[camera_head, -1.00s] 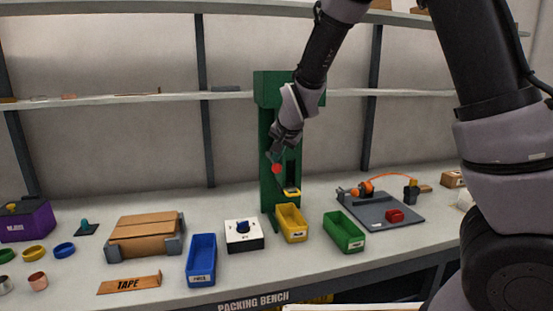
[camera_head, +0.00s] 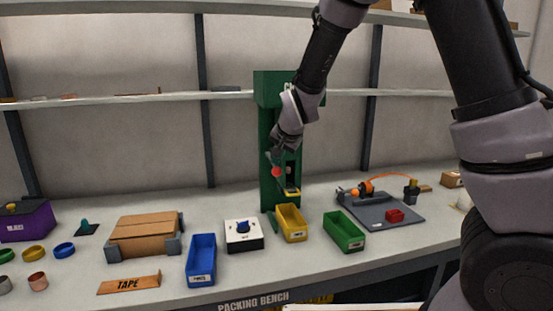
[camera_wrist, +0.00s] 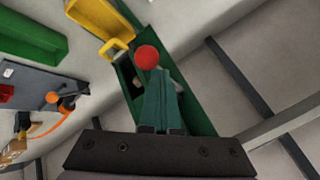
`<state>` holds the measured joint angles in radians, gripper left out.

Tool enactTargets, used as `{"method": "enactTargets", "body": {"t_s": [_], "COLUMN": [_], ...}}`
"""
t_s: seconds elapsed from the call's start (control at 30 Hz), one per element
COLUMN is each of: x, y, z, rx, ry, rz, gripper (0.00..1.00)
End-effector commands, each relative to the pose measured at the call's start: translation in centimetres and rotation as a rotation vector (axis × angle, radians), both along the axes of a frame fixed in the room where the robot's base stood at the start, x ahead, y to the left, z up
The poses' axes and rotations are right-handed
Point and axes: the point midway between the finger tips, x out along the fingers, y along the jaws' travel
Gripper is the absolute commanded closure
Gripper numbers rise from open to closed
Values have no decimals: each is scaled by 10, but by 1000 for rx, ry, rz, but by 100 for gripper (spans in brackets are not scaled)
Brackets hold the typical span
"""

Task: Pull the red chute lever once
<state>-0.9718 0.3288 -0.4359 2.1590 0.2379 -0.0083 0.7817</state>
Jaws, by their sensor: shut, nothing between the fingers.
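The red lever knob (camera_head: 277,172) shows on the front of the tall green chute (camera_head: 268,130), beside its dark slot. My gripper (camera_head: 275,160) is just above the knob, with its fingers pointing down at it. In the wrist view the teal fingers (camera_wrist: 158,75) are together and the red knob (camera_wrist: 147,57) lies right at their tips. They look close to touching, but I cannot tell whether they touch. Nothing is held. The lever's arm is mostly hidden behind the fingers.
A yellow bin (camera_head: 291,224) stands below the chute's yellow lip. A shelf (camera_head: 225,95) runs behind the chute.

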Motion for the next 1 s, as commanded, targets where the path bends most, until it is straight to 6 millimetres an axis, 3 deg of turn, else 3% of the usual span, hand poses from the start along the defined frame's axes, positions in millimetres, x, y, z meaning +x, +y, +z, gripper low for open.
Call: {"method": "enactTargets", "body": {"t_s": [1.0], "x": [-1], "y": [-1], "z": [-12], "rx": [-1], "ry": [2], "rz": [0], "gripper": [100]}}
